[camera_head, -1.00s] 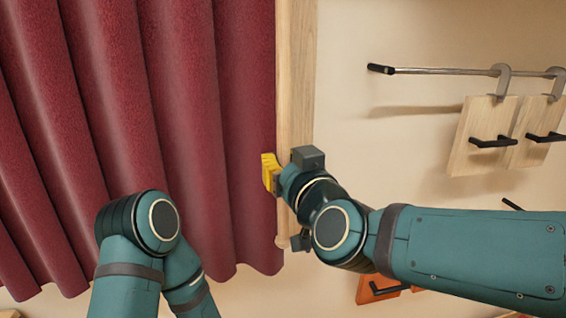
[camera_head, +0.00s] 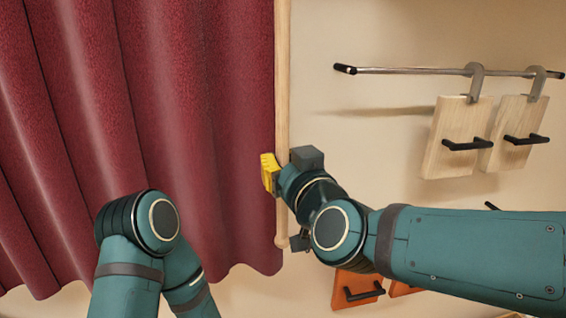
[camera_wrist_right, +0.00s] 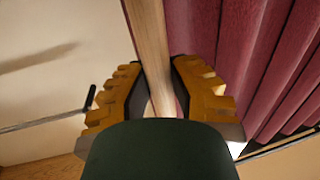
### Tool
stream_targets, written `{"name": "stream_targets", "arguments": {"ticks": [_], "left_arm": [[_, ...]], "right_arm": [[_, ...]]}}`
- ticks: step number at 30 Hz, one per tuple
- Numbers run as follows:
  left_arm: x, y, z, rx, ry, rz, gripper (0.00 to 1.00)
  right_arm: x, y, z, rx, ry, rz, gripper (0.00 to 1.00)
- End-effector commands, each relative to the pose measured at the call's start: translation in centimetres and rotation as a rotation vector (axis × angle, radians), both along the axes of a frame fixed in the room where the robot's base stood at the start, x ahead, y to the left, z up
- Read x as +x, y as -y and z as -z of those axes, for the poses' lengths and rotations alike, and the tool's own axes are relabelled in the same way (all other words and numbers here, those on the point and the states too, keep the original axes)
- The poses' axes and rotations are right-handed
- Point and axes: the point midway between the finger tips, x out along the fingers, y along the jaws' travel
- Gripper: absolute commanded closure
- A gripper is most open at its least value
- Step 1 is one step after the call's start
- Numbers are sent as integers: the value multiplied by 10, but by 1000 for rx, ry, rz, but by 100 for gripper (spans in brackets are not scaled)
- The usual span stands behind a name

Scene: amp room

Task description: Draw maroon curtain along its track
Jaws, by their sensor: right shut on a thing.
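The maroon curtain (camera_head: 180,130) hangs in folds over the left half of the head view. A pale wooden pole (camera_head: 282,80) stands upright along its right edge, with its rounded lower end near the hem. My right gripper (camera_head: 269,172) is at the lower part of this pole. In the right wrist view the pole (camera_wrist_right: 149,40) runs between the yellow fingers of my right gripper (camera_wrist_right: 152,72), which are shut on it. The curtain (camera_wrist_right: 225,40) shows to the right there. My left arm shows at the lower left, but its gripper is out of view.
A metal rail (camera_head: 410,70) on the beige wall, right of the pole, carries hanging wooden boards (camera_head: 458,137) with black handles. Orange boards (camera_head: 357,289) with handles are lower, below my right arm. The wall between pole and rail is bare.

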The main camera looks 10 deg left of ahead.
Motion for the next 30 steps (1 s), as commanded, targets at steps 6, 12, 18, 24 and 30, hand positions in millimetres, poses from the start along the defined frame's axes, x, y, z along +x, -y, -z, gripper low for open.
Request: {"name": "stream_targets", "arguments": {"ticks": [6,12,18,24,30], "left_arm": [[0,0,0,0,0,0,53],[0,0,0,0,0,0,53],[0,0,0,0,0,0,53],[0,0,0,0,0,0,53],[0,0,0,0,0,0,53]], "right_arm": [[3,4,0,2,0,11,51],[2,2,0,1,0,7,48],[-2,4,-1,1,0,5,48],[-23,19,-1,2,2,6,48],[-55,41,-1,3,4,7,48]]}}
